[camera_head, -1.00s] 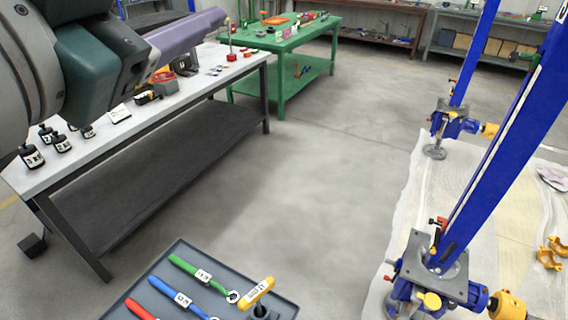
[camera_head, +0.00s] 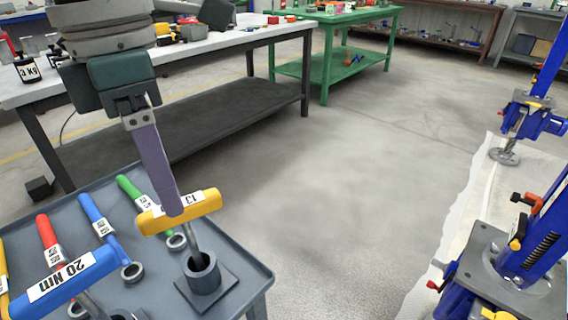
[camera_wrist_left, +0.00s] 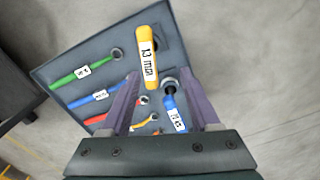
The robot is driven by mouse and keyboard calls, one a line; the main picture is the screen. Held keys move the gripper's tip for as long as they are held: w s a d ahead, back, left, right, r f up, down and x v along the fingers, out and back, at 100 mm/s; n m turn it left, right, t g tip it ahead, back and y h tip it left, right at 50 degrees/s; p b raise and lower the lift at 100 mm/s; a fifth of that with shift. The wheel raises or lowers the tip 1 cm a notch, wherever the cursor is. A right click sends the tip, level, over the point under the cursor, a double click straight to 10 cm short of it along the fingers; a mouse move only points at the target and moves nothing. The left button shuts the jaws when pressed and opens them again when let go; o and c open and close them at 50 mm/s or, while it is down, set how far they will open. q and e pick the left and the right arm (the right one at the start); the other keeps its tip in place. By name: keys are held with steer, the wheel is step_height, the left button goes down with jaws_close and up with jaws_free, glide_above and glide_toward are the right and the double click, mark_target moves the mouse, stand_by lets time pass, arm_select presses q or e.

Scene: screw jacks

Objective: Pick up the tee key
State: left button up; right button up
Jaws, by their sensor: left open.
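The tee key (camera_head: 180,212) has a yellow crossbar handle with a white "13" label. Its shank stands in a grey socket holder (camera_head: 205,275) on the tray. In the left wrist view the yellow handle (camera_wrist_left: 148,52) reads "13 mm". My left gripper (camera_head: 174,208) is over the tray, fingers pointing down, its tips at the handle in the head view. In the left wrist view my left gripper (camera_wrist_left: 160,78) is open, and the handle's near end appears between its tips. I cannot tell whether they touch. My right gripper is not in view.
A blue "20 Nm" tee handle (camera_head: 65,278) stands close by on the same grey tray (camera_head: 256,280). Green (camera_head: 133,190), blue (camera_head: 100,220) and red (camera_head: 48,240) wrenches lie beside it. A workbench (camera_head: 210,52) stands behind; open floor lies right.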

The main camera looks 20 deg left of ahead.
arm_select(q)
glide_toward(194, 247)
steer(key=shift+s+a+f+y, duration=0.3)
steer(key=shift+s+f, duration=0.05)
steer(key=shift+s, duration=0.1)
steer(key=f, duration=0.2)
steer(key=w+f, duration=0.1)
steer(key=f, duration=0.2)
steer(key=shift+w+d+f+b, duration=0.15)
steer(key=shift+d+f+b, duration=0.2)
steer(key=shift+c, duration=0.2)
jaws_close()
stand_by(0.6)
